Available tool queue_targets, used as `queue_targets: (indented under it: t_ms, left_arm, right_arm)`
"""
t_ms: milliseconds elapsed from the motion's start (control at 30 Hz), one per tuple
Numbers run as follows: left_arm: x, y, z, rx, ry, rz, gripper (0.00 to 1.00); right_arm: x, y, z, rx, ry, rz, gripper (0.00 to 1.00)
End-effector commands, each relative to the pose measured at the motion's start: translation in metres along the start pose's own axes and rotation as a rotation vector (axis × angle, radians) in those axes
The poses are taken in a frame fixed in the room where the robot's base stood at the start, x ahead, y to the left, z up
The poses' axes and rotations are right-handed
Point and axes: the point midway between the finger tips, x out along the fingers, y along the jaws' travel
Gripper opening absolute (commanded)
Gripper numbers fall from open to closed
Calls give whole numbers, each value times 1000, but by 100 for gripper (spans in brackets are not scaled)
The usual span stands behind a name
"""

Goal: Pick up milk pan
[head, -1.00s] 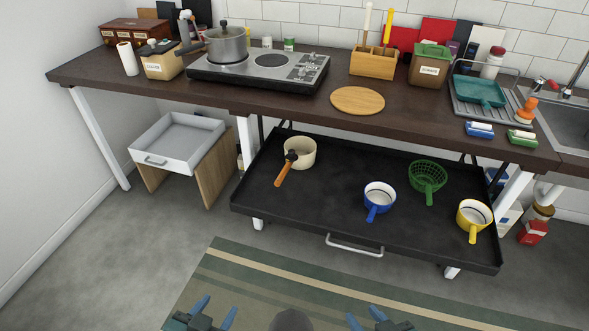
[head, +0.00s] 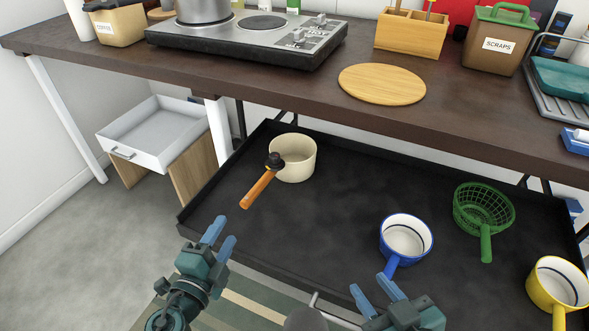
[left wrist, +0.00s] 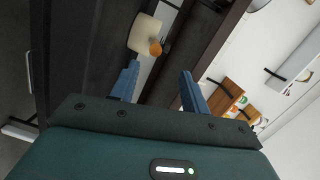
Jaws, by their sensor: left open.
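Several pans sit in the black pull-out tray (head: 330,235). A cream pan (head: 298,164) with an orange-brown handle (head: 257,190) and dark collar stands at the tray's left; it also shows in the left wrist view (left wrist: 145,32), ahead of the fingers. A blue pan (head: 407,238) and a yellow pan (head: 560,279), both white inside, stand further right. I cannot tell from markings which is the milk pan. My left gripper (head: 221,237) is open and empty, at the tray's front left, nearer me than the cream pan's handle. My right gripper (head: 370,287) is open and empty near the blue pan's handle.
A green strainer (head: 485,207) lies in the tray between the blue and yellow pans. The dark worktop (head: 300,88) overhangs the tray's back, with a hob (head: 250,38) and round board (head: 382,84) on it. A white drawer (head: 160,135) stands left. The tray's middle is clear.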

Motion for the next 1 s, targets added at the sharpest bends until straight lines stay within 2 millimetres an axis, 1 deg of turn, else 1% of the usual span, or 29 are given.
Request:
queue_targets:
  t_ms: [33, 167, 233, 400, 500, 667, 900, 1000]
  left_arm:
    - [2, 4, 1, 11, 4, -3, 46]
    - [18, 1, -1, 18, 7, -7, 46]
    - [32, -1, -1, 19, 6, -7, 46]
    - [64, 1, -1, 16, 6, -6, 46]
    - [75, 2, -1, 16, 6, -5, 46]
    - [84, 4, -2, 16, 6, -4, 46]
    - [119, 8, -8, 16, 5, -6, 46]
    - [129, 9, -8, 16, 6, -5, 46]
  right_arm:
    - [1, -1, 3, -4, 2, -1, 36]
    - [-3, 1, -4, 3, 7, 3, 36]
    - [-6, 2, -8, 14, 11, 7, 36]
    - [-9, 4, -12, 29, 17, 14, 36]
    - [-9, 4, -12, 32, 19, 15, 36]
    - [-10, 5, -12, 35, 20, 16, 36]
    - [-9, 5, -11, 33, 19, 16, 36]
    - [-9, 5, -10, 32, 17, 16, 36]
